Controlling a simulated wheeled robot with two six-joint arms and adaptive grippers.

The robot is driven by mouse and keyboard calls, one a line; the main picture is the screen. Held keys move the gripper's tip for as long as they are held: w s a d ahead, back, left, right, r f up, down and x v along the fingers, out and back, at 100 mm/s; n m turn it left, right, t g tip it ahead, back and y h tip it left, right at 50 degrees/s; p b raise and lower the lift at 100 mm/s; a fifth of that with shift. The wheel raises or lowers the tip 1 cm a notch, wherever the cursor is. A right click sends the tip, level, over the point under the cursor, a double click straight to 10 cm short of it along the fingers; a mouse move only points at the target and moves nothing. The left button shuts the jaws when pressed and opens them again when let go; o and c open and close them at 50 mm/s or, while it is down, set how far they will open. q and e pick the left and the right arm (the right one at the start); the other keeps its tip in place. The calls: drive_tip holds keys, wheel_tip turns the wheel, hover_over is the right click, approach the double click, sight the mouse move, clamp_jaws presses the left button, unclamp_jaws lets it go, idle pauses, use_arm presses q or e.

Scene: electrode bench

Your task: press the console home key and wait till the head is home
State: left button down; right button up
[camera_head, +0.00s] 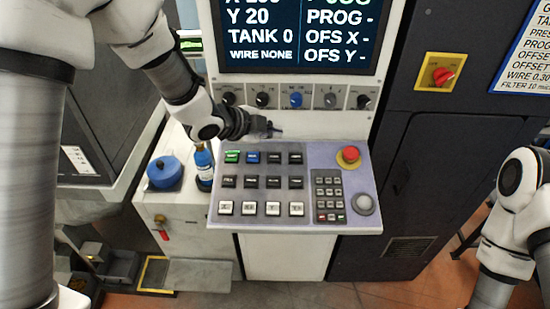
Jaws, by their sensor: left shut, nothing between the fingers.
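The console (320,155) is a light grey sloped panel with rows of keys. Its top row has a green key (232,157), a blue key (252,157) and dark keys; a white row is at the bottom. The key labels are too small to read, so I cannot tell which is home. The screen (298,35) above shows Y 20, TANK 0, WIRE NONE; its top line is cut off. My left gripper (273,130) is shut and empty, above the console's back edge, apparently not touching a key. My right arm shows at the right edge; its gripper is out of view. The head is not identifiable.
A red emergency button (350,155), a number pad (329,196) and a grey round knob (364,203) sit on the console's right side. Several knobs (296,98) line the panel under the screen. A blue round container (164,172) and blue bottle (204,164) stand left of the console.

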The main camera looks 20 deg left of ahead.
sight(273, 161)
use_arm(q)
drive_tip(key=f+b, duration=0.1)
drive_tip(key=f, duration=0.1)
drive_tip(key=f+b, duration=0.3)
drive_tip(key=f, duration=0.1)
drive_tip(key=shift+w+a+f, duration=0.2)
drive_tip(key=shift+w+f, duration=0.1)
drive_tip(key=shift+w, duration=0.1)
drive_tip(key=shift+w+f, duration=0.15)
drive_tip(key=shift+w, duration=0.05)
drive_tip(key=shift+s+r, duration=0.2)
drive_tip(key=shift+s, duration=0.1)
drive_tip(key=shift+w+f, duration=0.1)
drive_tip(key=shift+w, duration=0.1)
drive_tip(key=shift+s, duration=0.1)
drive_tip(key=shift+b, duration=0.3)
drive_tip(key=shift+f, duration=0.35)
